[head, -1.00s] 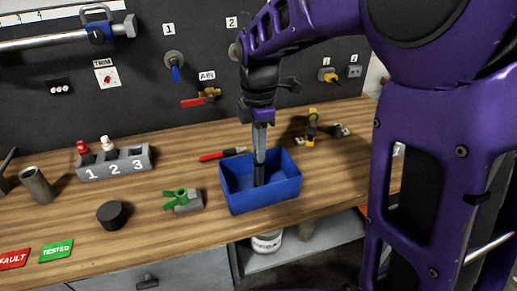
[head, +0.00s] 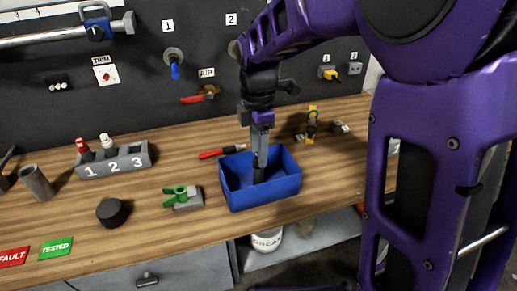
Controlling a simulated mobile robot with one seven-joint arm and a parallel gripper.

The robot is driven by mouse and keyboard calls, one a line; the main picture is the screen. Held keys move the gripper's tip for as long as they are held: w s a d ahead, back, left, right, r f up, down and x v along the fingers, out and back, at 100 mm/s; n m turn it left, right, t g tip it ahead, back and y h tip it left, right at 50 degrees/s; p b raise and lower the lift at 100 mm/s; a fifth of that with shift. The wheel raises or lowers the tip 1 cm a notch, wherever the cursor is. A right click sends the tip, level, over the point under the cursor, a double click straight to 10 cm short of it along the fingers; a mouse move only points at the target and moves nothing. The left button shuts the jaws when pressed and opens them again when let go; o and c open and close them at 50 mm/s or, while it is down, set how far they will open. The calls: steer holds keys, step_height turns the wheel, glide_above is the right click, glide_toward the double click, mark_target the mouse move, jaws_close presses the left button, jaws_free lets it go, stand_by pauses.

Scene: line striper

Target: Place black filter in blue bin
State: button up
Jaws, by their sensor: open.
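The blue bin (head: 266,194) is an open box on the wooden bench, near its front edge. My gripper (head: 259,174) points straight down into the bin, with its dark lower end below the rim. It is open, though the gap between its fingers hardly shows from this side. I cannot tell whether the dark part at its lower end is only fingertip or also something inside the bin. A round black piece (head: 112,212), possibly the black filter, lies on the bench to the left, well apart from my gripper. The bin's floor is mostly hidden.
A green clamp-like part on a grey block (head: 183,198) sits left of the bin. A red pen-like tool (head: 222,152) lies behind it. A numbered rack (head: 114,162) and grey cup (head: 37,183) stand at left. A yellow-black tool (head: 312,124) stands behind right.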

step_height(320, 180, up, 12)
steer(key=p, duration=0.1)
steer(key=shift+p, duration=0.35)
